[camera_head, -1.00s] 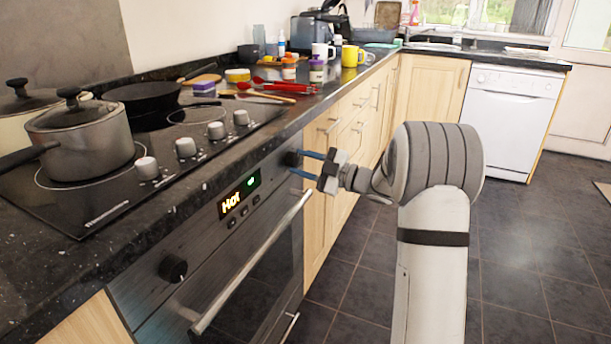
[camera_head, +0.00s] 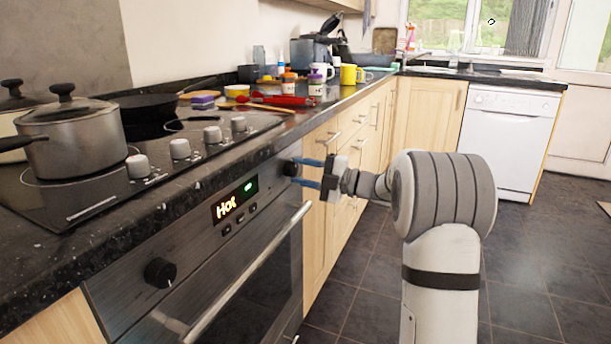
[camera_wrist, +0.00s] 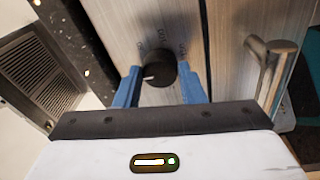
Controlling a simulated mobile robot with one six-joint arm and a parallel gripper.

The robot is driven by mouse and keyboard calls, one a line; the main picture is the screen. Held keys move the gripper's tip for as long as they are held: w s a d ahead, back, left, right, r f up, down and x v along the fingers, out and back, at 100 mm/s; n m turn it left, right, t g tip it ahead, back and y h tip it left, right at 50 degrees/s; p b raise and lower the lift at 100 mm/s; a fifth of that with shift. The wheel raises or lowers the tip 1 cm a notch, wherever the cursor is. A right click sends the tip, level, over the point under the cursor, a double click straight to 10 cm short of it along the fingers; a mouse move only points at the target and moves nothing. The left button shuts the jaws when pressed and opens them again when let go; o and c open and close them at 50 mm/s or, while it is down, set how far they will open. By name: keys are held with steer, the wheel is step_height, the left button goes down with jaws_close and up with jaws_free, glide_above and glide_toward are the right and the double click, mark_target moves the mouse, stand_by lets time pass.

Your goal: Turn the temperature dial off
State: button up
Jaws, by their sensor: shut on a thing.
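The oven's control panel has a black round dial (camera_head: 290,168) at its right end and another black dial (camera_head: 160,272) at its left end. A lit display (camera_head: 235,201) between them reads "Hot". My gripper (camera_head: 296,171) reaches the right dial with its blue fingers. In the wrist view, my gripper (camera_wrist: 160,72) is shut on that dial (camera_wrist: 158,66), one finger on either side. A white mark on the dial points to the left in that view. Printed markings surround it, too small to read surely.
The oven handle (camera_head: 250,265) runs along the door below the panel. The hob above carries a lidded pot (camera_head: 72,135), a pan (camera_head: 150,112) and several knobs. Jars and mugs stand farther along the counter. The floor (camera_head: 540,265) to the right is clear.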

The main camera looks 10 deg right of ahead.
steer(key=shift+a, duration=0.2)
steer(key=o, duration=1)
steer(key=shift+d, duration=0.1)
steer(key=p+v, duration=0.2)
steer(key=v, duration=0.5)
steer(key=shift+s+d, duration=0.25)
steer(key=shift+d, duration=0.05)
